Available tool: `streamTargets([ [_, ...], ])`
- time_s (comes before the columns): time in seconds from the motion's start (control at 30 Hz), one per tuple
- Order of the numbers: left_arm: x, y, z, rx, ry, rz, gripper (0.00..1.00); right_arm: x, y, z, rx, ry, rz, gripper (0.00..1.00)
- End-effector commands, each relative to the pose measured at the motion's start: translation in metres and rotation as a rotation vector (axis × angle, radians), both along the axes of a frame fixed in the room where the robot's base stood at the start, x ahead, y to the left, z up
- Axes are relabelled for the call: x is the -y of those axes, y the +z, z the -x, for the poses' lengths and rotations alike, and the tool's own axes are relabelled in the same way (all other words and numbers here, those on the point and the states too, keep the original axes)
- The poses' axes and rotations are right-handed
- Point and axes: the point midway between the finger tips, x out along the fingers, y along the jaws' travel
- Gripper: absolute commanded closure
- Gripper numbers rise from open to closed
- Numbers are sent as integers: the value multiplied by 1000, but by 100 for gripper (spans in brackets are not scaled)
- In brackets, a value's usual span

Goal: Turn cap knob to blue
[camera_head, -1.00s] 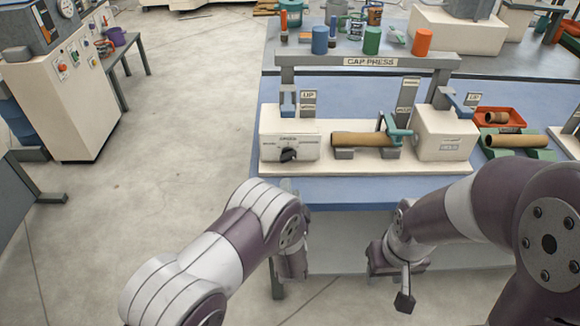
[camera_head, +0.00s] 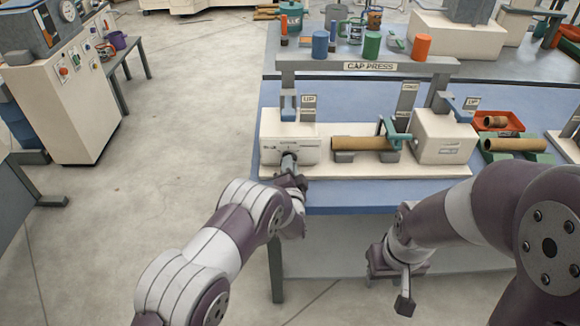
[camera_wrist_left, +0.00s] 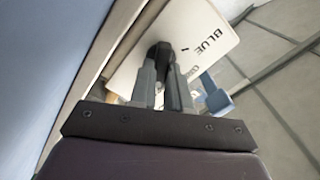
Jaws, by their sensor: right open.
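The cap knob is dark and sits on the front of the white box (camera_head: 270,148) at the left end of the cap press. In the head view my left gripper (camera_head: 289,164) is at the box front and mostly hides the knob. In the left wrist view the black knob (camera_wrist_left: 158,53) shows at the tips of my left gripper (camera_wrist_left: 165,70), whose fingers stand on both sides of it. I cannot tell whether they clamp it. The word BLUE (camera_wrist_left: 212,42) is printed on the panel beside the knob. My right gripper (camera_head: 397,282) is open and empty, low in front of the table.
A cardboard tube (camera_head: 360,143) lies on supports right of the box, with a teal clamp (camera_head: 393,131) at its right end. Another white box (camera_head: 443,137) stands at the right. The CAP PRESS beam (camera_head: 370,66) spans above.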

Motion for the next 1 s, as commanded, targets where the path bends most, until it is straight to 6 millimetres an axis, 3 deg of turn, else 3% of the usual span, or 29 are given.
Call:
streamTargets([
  [0.47,0,-3,1,-2,-1,103,100,0,-11,0,0,0,0,57],
  [1.0,-1,-3,1,-2,-1,585,100,0,-51,0,0,0,0,57],
])
